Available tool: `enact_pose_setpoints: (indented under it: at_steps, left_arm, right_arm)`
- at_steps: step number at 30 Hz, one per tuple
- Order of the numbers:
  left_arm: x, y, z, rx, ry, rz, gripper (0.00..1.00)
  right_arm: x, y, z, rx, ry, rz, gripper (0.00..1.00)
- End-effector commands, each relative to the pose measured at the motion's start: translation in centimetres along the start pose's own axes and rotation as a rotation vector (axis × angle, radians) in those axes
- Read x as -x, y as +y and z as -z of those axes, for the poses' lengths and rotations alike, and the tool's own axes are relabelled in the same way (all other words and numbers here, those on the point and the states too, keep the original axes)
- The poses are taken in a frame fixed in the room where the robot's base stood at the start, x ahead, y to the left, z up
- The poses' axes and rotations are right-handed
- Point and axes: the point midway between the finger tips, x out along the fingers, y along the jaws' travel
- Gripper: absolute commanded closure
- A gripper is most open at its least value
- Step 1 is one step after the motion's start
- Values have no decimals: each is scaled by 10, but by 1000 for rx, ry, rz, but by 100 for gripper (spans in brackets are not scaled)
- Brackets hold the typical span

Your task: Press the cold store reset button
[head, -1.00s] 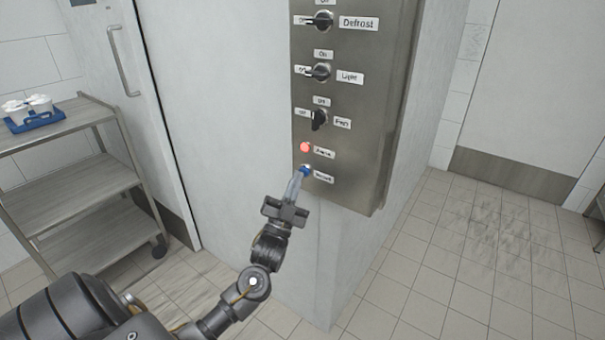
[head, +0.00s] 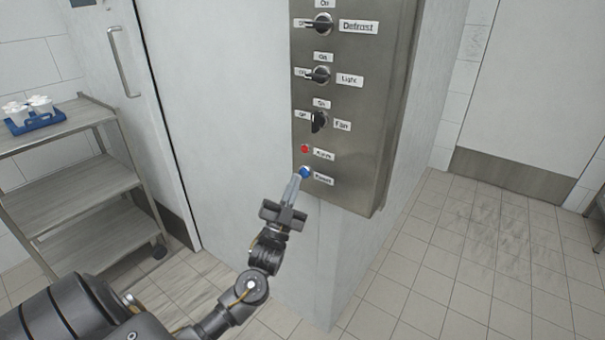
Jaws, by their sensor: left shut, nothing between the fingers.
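The blue reset button (head: 305,172) is at the bottom of the steel control panel (head: 345,185), with a small white label at its right. My left gripper (head: 297,178) is shut and empty. Its fingertips are just below and left of the button, and I see most of the blue face. I cannot tell whether the tips touch it. The red alarm lamp (head: 304,148) just above the button looks dark, not lit. My right gripper is not in view.
Above are the Fan (head: 319,121), Light (head: 320,75) and Defrost (head: 322,24) switches. A steel cart (head: 75,195) with a blue tray (head: 35,124) of white cups stands at the left.

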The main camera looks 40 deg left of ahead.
Motion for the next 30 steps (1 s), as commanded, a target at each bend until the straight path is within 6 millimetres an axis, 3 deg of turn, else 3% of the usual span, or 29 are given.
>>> enact_pose_setpoints:
  at_steps: [11, 30]
  left_arm:
    - [4, -3, 4, 0, 0, 0, 100]
    - [42, -31, 31, 1, 0, 0, 100]
  right_arm:
    - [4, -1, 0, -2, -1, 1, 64]
    - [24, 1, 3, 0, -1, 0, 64]
